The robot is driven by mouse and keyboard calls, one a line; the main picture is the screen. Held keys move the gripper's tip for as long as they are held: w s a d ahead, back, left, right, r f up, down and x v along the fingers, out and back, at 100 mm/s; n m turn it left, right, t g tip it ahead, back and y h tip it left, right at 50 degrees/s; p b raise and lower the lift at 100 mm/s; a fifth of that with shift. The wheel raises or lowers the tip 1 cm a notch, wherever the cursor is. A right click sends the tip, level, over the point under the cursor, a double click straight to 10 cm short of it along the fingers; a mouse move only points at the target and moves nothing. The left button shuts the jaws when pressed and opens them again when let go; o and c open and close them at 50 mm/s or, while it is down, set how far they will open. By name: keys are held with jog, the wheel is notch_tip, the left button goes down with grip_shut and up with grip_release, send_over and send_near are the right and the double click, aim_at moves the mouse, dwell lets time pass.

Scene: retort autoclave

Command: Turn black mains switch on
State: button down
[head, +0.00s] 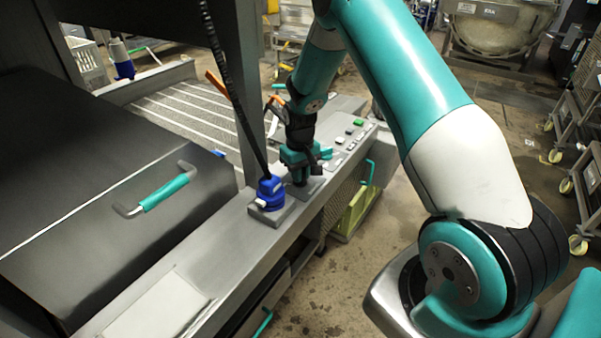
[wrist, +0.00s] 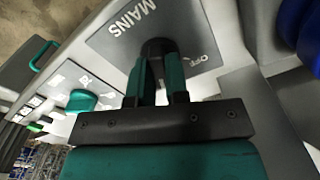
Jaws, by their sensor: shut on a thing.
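The black mains switch (wrist: 157,46) stands up from a dark grey plate (wrist: 120,42) lettered MAINS in the wrist view. Part of the word OFF shows on the plate to the right of the switch. My gripper (wrist: 160,70) is shut on the switch, one teal finger on each side of it. The fingers hide part of the switch, so its exact turn position cannot be told. In the head view my gripper (head: 301,180) reaches down to the plate (head: 314,187) on the machine's front ledge, and the switch is hidden there.
A blue connector (head: 271,189) with a black cable stands on the ledge just left of my gripper. A panel of buttons, one green (head: 358,121), lies beyond it to the right. A dark lid with a teal handle (head: 163,192) is at left. Open floor lies in front.

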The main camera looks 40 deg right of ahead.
jog(key=shift+w+r+m, duration=0.1)
jog(key=shift+m, duration=2.1)
jog(key=c, duration=1.1)
grip_release()
notch_tip(320, 180, up, 17)
jog(key=shift+r+b, duration=0.15)
jog(key=shift+b, duration=0.6)
jog(key=s+a+r+n+y, duration=0.1)
jog(key=s+a+r+n, duration=0.2)
jog(key=s+a, duration=0.45)
jog(key=s+a+r+n+y, duration=0.1)
jog(key=s+a+r+n, duration=0.4)
jog(key=a, duration=0.4)
jog(key=s+a+n, duration=0.1)
jog(key=s+a, duration=0.1)
jog(key=s, duration=0.3)
jog(key=s+a+n+y, duration=0.1)
jog(key=s+a, duration=0.2)
jog(key=s, duration=0.2)
jog(key=s+a+n+y, duration=0.1)
jog(key=s+a+n, duration=0.1)
jog(key=s, duration=0.4)
jog(key=shift+a+f, duration=0.3)
